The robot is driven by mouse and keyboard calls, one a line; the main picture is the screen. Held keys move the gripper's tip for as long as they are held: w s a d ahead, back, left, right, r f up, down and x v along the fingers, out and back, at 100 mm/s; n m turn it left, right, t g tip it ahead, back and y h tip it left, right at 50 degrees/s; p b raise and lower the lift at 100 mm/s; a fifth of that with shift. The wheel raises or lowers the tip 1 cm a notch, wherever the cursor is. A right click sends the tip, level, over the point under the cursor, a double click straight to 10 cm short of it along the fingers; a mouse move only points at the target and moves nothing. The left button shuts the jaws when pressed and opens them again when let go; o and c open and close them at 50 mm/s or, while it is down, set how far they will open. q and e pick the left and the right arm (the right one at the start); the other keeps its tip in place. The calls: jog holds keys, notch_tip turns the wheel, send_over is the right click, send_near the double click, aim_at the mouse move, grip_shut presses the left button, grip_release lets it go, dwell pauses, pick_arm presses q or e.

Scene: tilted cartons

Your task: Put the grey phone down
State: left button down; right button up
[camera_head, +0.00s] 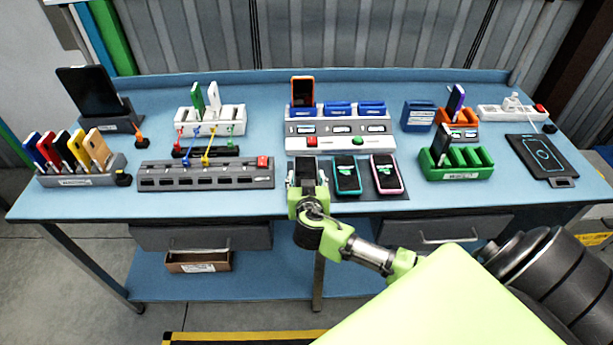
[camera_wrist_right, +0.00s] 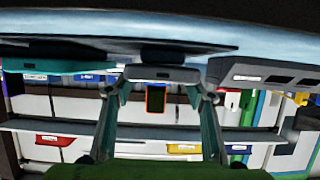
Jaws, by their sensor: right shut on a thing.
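The grey phone (camera_head: 308,167) is in my right gripper (camera_head: 308,187), at the front middle of the table. In the right wrist view, which looks upside down, the phone's grey edge (camera_wrist_right: 163,74) lies between the two fingertips. It looks roughly flat and close to the dark mat (camera_wrist_right: 70,47). I cannot tell whether it touches the mat. In the head view the phone is at the left end of the mat (camera_head: 405,190), left of a green-edged phone (camera_head: 347,176) and a pink-edged phone (camera_head: 387,174). My left gripper is not in view.
Behind stands a white charging station (camera_head: 340,142) with an orange phone (camera_head: 302,91). A grey slotted strip (camera_head: 205,175) is close on the left. A green rack (camera_head: 456,163) is on the right, beyond a clear stretch of blue table (camera_head: 420,195).

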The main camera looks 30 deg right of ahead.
jog(key=o, duration=1.2)
jog(key=shift+o, duration=0.2)
jog(key=shift+f, duration=0.15)
